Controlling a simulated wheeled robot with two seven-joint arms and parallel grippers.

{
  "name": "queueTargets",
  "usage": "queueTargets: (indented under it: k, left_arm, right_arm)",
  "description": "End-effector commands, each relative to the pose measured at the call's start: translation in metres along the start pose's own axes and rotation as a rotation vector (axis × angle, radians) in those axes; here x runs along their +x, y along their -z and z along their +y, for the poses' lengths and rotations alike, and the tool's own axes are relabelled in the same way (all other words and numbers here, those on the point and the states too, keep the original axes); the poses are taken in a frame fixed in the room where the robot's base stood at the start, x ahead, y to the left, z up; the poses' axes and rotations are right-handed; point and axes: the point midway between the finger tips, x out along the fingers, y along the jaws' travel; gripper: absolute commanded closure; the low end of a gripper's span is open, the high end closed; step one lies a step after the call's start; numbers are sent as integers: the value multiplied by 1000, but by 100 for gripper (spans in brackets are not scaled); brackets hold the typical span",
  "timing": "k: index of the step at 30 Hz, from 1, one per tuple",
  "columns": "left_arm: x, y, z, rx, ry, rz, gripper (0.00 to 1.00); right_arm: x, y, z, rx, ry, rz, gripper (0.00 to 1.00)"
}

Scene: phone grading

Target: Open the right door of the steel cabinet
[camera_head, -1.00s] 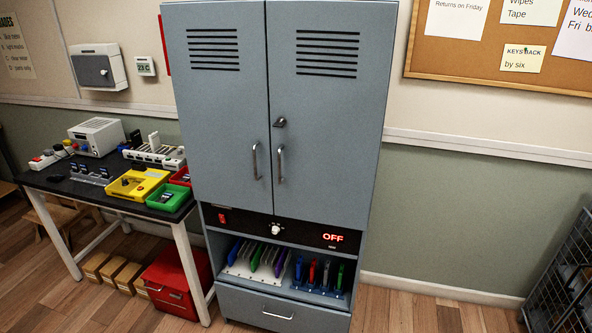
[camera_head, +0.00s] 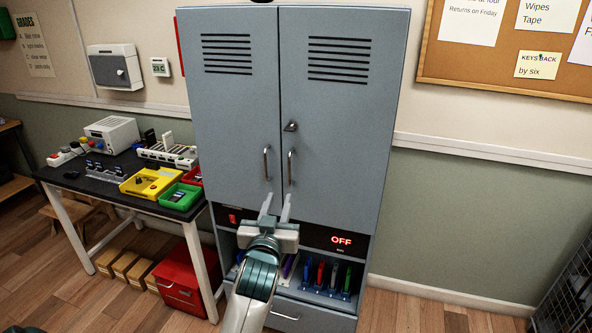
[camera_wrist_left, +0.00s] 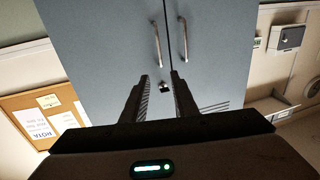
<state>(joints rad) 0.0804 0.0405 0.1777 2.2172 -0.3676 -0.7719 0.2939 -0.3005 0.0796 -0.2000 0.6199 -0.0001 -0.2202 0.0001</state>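The steel cabinet (camera_head: 191,120) is tall and blue-grey, with both doors shut. The right door (camera_head: 350,130) has a vertical bar handle (camera_head: 290,167) near the middle seam and a dark latch (camera_head: 290,126) above it. In the left wrist view, which is upside down, this handle (camera_wrist_left: 155,42) is the left one of two. The left door (camera_head: 225,120) has its own handle (camera_head: 266,163). My left gripper (camera_head: 276,205) is open and empty, just below the handles in the head view. Its fingers (camera_wrist_left: 160,77) point at the doors. My right gripper is out of view.
Below the doors are a black panel reading OFF (camera_head: 341,240), a shelf with coloured phones (camera_head: 320,277) and a drawer. A work table (camera_head: 75,183) with trays stands at the left, a red box (camera_head: 181,283) under it.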

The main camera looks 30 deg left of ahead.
Motion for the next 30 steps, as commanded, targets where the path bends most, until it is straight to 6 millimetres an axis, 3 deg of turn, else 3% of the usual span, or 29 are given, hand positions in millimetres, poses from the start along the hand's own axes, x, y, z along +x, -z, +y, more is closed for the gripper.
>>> queueTargets:
  k: [10, 16, 30]
  left_arm:
    - [1, -1, 0, 1, -1, -1, 74]
    - [12, 0, 1, 2, -1, -2, 74]
    - [83, 2, 0, 3, -1, -3, 74]
  right_arm:
    - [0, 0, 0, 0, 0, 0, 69]
    - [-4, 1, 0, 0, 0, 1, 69]
    - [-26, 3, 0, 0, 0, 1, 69]
